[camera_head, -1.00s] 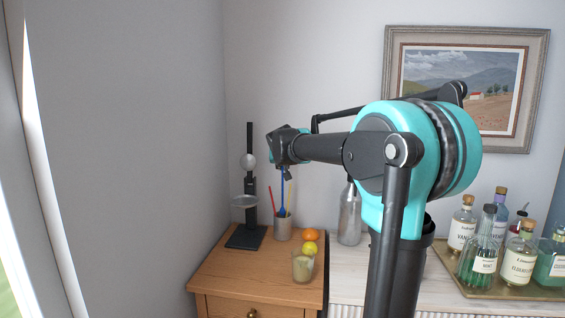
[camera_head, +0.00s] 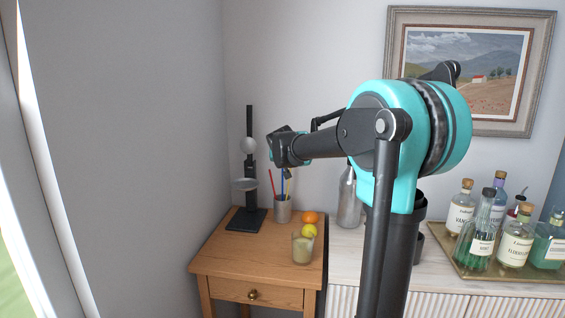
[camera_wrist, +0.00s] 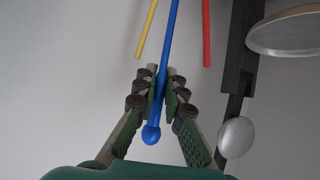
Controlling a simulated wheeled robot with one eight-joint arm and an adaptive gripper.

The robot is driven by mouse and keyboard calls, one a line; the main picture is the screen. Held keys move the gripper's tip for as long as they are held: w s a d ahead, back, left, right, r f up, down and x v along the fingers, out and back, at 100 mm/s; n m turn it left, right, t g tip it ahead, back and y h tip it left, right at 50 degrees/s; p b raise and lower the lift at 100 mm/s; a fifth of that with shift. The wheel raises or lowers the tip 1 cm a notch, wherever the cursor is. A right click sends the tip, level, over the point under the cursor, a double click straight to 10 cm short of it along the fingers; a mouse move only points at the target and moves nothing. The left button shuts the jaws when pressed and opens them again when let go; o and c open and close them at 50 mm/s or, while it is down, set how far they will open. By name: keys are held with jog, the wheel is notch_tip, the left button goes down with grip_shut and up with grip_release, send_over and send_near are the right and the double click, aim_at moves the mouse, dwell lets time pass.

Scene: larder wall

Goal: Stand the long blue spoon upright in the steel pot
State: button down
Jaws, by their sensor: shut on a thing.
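The long blue spoon (camera_head: 282,182) hangs nearly upright below my gripper in the head view. Its lower part reaches the mouth of the steel pot (camera_head: 283,213), and its lower end is hidden there. In the wrist view the blue spoon (camera_wrist: 171,40) runs between the two fingers, with its rounded knob near the camera. My gripper (camera_wrist: 161,90) is shut on the spoon near that knob. In the head view my wrist is above the pot, and the fingertips are hard to make out. The pot cannot be made out in the wrist view.
A red stick (camera_head: 271,183) and a yellow stick (camera_head: 290,186) stand in the pot beside the spoon. A black stand (camera_head: 249,190) with a pan is close on the left. An orange (camera_head: 310,217), a lemon (camera_head: 309,231), a glass (camera_head: 303,249) and a steel bottle (camera_head: 349,203) are to the right.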

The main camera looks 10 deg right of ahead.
jog(key=c, duration=1.5)
grip_release()
jog(key=shift+c, duration=0.2)
jog(key=v, duration=1.2)
jog(key=shift+f, duration=0.1)
